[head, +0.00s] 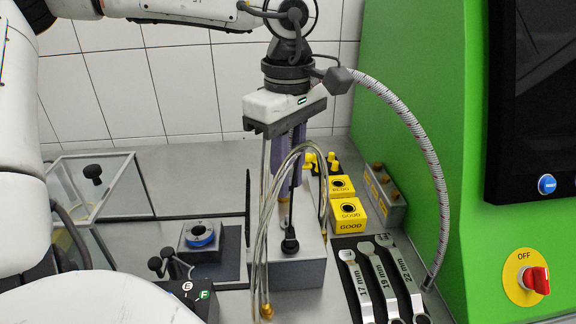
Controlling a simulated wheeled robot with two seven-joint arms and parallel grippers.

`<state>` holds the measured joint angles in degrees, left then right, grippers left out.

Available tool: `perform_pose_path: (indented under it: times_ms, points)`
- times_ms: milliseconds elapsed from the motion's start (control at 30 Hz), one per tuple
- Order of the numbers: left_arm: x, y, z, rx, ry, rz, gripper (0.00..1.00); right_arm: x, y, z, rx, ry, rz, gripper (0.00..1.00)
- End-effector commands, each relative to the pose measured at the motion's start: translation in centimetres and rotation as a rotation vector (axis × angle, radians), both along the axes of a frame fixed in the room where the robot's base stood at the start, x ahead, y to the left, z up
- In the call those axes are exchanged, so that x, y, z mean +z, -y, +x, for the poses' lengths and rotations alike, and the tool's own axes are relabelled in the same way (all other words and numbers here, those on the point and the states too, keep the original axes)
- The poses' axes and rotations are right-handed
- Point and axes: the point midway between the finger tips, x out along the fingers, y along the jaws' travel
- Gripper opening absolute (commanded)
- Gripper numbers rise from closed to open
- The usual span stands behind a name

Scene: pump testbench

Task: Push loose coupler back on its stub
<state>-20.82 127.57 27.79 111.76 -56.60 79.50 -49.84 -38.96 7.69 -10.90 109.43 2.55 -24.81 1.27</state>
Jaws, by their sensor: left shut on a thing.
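My left gripper (285,198) reaches down from the top middle, its purple fingers pointing at a grey block on the bench. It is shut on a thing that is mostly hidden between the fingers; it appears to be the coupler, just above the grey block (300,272). Thin beige hoses (265,225) loop beside the fingers and partly cover them. Whether the coupler touches its stub cannot be seen. A black plug-like part (290,243) shows at the front of the block. My right gripper is not in view.
A braided hose (425,160) arcs down on the right. Wrenches (380,280) lie at the front right. Yellow boxes (350,215) stand behind them. A blue-ringed fixture (200,238) and a clear-lidded case (105,185) are left. A green cabinet (420,70) bounds the right.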

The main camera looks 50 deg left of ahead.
Motion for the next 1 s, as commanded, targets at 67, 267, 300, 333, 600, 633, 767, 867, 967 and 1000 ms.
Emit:
perform_pose_path:
  times_ms: [67,267,300,333,600,633,767,867,967,1000]
  points:
    - [-0.2,0.0,0.0,0.014,0.000,0.000,0.00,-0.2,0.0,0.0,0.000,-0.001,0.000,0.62]
    - [-1.5,0.0,0.0,0.016,0.000,0.000,0.00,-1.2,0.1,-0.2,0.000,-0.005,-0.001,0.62]
    - [-1.9,0.0,0.0,0.015,0.000,0.000,0.00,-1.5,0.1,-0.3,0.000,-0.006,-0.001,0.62]
    - [-2.2,0.0,0.0,0.015,0.000,0.000,0.00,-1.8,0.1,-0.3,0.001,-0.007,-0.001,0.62]
    - [-4.2,0.0,0.0,0.015,0.000,0.000,0.00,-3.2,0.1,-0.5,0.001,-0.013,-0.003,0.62]
    - [-4.2,0.0,0.0,0.015,0.001,0.000,0.00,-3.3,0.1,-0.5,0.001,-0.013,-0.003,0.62]
    - [-4.2,0.0,0.0,0.015,0.001,0.000,0.00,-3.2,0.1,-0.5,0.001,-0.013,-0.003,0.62]
    - [-4.2,0.0,0.0,0.015,0.001,0.000,0.00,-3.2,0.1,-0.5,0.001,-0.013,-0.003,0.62]
    - [-4.2,0.0,0.0,0.015,0.001,0.000,0.00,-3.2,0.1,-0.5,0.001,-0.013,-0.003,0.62]
    - [-4.2,0.0,0.0,0.015,0.001,0.000,0.00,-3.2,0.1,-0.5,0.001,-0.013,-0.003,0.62]
